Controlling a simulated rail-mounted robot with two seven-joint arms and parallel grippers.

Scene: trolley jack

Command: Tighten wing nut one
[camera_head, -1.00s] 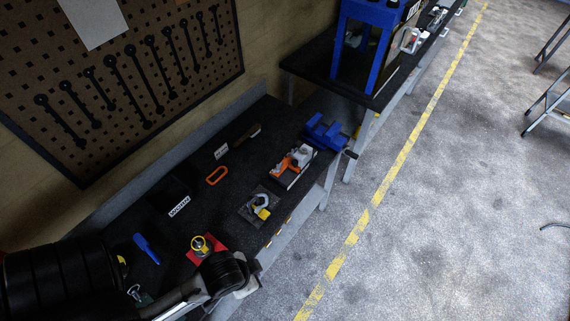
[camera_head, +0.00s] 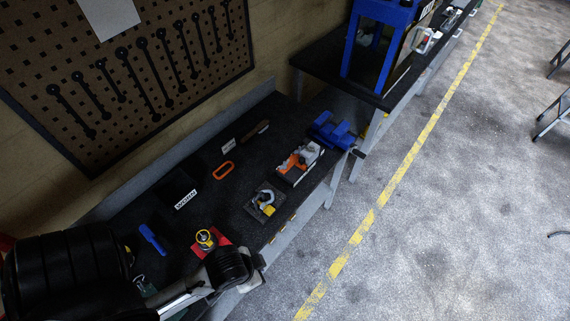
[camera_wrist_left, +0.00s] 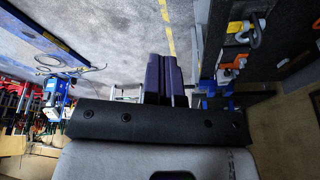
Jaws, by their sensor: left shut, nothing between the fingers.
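I cannot make out wing nut one for certain. In the head view a green piece (camera_head: 143,287) lies at the near end of the bench, partly covered by my left arm. A red plate (camera_head: 222,248) carries a yellow-ringed metal fitting (camera_head: 205,238), just beyond my arm's black joint. My left gripper (camera_wrist_left: 164,58) shows in its wrist view with its two dark fingers together and empty, with grey floor behind them. In the head view its fingers cannot be made out. My right gripper is not in view.
On the black bench are a blue tool (camera_head: 152,239), a dark labelled box (camera_head: 176,189), an orange ring (camera_head: 223,170), a clamp (camera_head: 265,200) on a plate, an orange-and-white device (camera_head: 300,160) and a blue vise (camera_head: 331,130). Open floor (camera_head: 440,220) lies right.

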